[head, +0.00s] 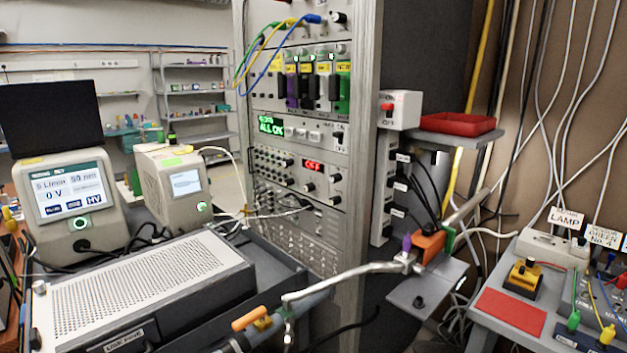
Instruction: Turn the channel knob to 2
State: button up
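A tall grey instrument rack (362,110) stands in the middle of the head view. Another dark knob (339,17) is on the top panel. I cannot tell which of these is the channel knob, and no knob label or setting is readable. My gripper is not in view.
A bent metal pipe with an orange block (430,243) crosses in front of the rack. A perforated grey box (140,285) is at front left, beside two screened instruments. A red tray (450,122) sits on a shelf. A side table (590,258) with a red mat is at right.

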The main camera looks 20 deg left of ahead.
aim_at(308, 187)
jog(key=z, duration=0.05)
jog(key=k, duration=0.5)
jog(key=u, duration=0.85)
jog(key=i, duration=1.2)
